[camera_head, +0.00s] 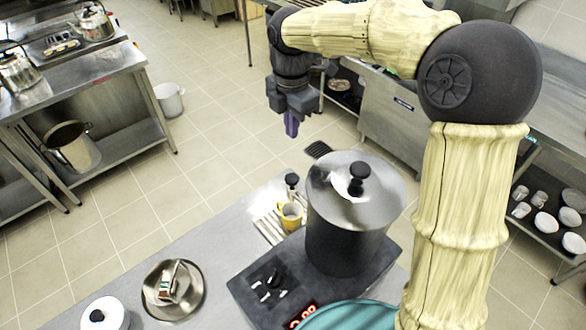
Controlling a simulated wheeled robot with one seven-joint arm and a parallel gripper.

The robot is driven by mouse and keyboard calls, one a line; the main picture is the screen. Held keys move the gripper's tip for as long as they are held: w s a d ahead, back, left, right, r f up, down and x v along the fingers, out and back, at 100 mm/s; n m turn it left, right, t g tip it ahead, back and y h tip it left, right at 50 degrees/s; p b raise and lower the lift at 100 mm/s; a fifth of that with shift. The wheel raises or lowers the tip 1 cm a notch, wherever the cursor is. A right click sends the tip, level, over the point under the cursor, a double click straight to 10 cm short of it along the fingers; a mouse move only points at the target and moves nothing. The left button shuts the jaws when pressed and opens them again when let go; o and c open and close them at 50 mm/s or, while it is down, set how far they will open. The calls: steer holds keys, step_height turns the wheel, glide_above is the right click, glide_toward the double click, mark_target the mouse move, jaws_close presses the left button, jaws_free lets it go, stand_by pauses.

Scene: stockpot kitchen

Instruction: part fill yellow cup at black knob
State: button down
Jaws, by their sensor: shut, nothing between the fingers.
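The yellow cup (289,217) stands upright on a slatted rack on the counter, just left of the large dark stockpot (345,240). Its contents are too small to tell. A small black knob (292,180) shows just behind and above the cup, close to the stockpot's left side; what carries it is unclear. Another black knob (358,170) tops the stockpot's shiny steel lid (335,195). My gripper (291,128) is shut and empty, pointing down. In the picture it is above the cup and small knob, apart from both.
The stockpot stands on a dark slab with small controls and a red display (303,316). A teal round thing (350,317) is at the front. Tiled floor lies beyond the counter.

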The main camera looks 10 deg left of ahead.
steer(key=p, duration=0.4)
glide_toward(293, 178)
steer(key=f, duration=0.7)
steer(key=shift+w+a, duration=0.2)
steer(key=shift+r, duration=0.1)
step_height(293, 178, down, 2)
steer(key=shift+b, duration=0.5)
steer(key=shift+s, duration=0.15)
steer(key=shift+d, duration=0.15)
stand_by(1.2)
